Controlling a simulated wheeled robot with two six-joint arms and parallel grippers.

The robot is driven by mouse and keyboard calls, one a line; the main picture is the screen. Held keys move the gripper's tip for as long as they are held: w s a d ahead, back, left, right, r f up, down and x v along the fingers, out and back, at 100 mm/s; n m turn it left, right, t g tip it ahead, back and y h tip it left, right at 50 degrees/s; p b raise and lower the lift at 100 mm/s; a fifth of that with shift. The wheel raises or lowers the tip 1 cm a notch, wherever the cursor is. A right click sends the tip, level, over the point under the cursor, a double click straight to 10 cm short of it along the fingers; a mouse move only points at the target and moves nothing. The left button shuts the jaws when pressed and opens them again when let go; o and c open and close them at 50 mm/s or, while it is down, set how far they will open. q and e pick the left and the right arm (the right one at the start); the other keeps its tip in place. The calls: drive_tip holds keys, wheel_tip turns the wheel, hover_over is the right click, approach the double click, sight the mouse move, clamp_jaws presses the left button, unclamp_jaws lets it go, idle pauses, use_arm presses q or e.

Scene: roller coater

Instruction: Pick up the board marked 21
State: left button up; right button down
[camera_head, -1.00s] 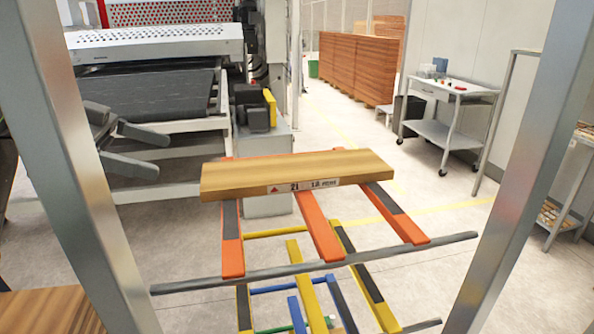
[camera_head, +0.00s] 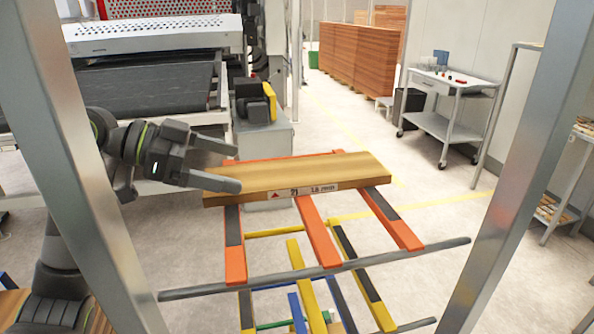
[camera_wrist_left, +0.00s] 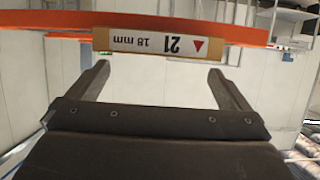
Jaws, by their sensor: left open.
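The board marked 21 (camera_head: 300,174) is a long wooden plank lying flat across orange rack arms (camera_head: 320,232) in the head view. Its front edge has a white label with a red triangle. My left gripper (camera_head: 238,168) is open at the board's left end, with its fingers pointing right. One finger overlaps the board's left end in the picture; contact cannot be told. In the left wrist view the board's labelled end (camera_wrist_left: 150,42) appears upside down, beyond and between the open fingers (camera_wrist_left: 155,82). Nothing is between the fingers. My right gripper is not in view.
A grey metal post (camera_head: 85,200) stands at left and another (camera_head: 520,170) at right. Yellow and blue rack arms (camera_head: 310,295) lie lower down. A coating machine (camera_head: 150,85) stands behind at left, a white cart (camera_head: 440,100) at right. Floor right of the rack is clear.

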sight(267, 174)
use_arm(q)
drive_tip(key=shift+d+f+p, duration=0.2)
drive_tip(key=shift+d+p, duration=0.15)
drive_tip(key=shift+d, duration=0.3)
drive_tip(key=p+x, duration=0.1)
drive_tip(key=x, duration=0.2)
drive_tip(key=shift+s+d, duration=0.1)
drive_tip(key=shift+d+f, duration=0.3)
drive_tip(key=shift+d, duration=0.1)
drive_tip(key=c, duration=1)
drive_tip(key=shift+c, duration=0.2)
drive_tip(key=shift+r, duration=0.2)
